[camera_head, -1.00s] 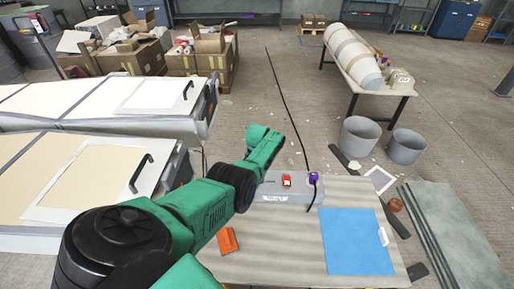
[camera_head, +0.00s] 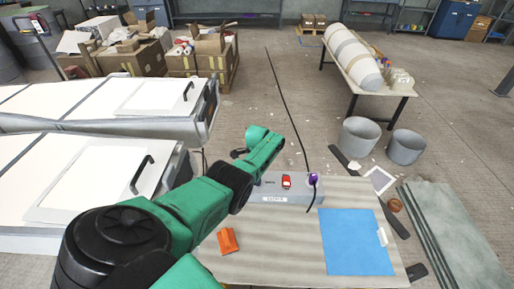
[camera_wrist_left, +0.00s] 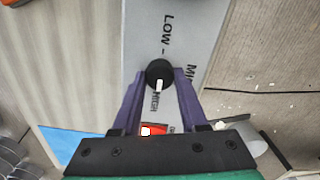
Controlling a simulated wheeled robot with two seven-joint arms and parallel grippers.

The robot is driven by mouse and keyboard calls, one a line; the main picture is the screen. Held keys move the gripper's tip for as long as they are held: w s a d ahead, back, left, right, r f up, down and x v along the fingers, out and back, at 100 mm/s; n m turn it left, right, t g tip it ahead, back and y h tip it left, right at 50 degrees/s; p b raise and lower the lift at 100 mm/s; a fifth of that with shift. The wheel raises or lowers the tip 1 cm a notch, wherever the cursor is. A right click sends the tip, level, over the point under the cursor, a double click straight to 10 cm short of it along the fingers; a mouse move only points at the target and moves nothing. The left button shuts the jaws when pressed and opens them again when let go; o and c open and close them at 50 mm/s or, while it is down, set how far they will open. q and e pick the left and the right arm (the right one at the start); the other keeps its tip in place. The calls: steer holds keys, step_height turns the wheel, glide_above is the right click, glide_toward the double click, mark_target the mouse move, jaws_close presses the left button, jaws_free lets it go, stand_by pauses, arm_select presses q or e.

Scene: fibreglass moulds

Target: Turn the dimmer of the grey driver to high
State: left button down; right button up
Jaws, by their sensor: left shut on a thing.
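The grey driver (camera_head: 285,197) is a long box on the worktable, partly hidden by my left arm in the head view. In the left wrist view its face (camera_wrist_left: 188,22) carries LOW and HIGH lettering. Its dimmer is a round black knob (camera_wrist_left: 157,68) with a white pointer mark. The mark points down the picture, towards the word HIGH. My left gripper (camera_wrist_left: 159,75) has its purple fingers on both sides of the knob and is shut on it. The head view hides these fingers behind the arm. My right gripper is in neither view.
An orange block (camera_head: 228,240) and a blue sheet (camera_head: 356,243) lie on the worktable (camera_head: 290,250). Pale moulds (camera_head: 75,195) stand at left.

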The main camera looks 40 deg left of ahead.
arm_select(q)
steer(key=shift+m, duration=0.5)
steer(key=shift+c, duration=2.2)
jaws_free()
steer(key=shift+r, duration=0.1)
step_height(320, 180, up, 6)
steer(key=p, duration=0.4)
steer(key=shift+w, duration=0.1)
step_height(320, 180, up, 8)
steer(key=shift+r, duration=0.25)
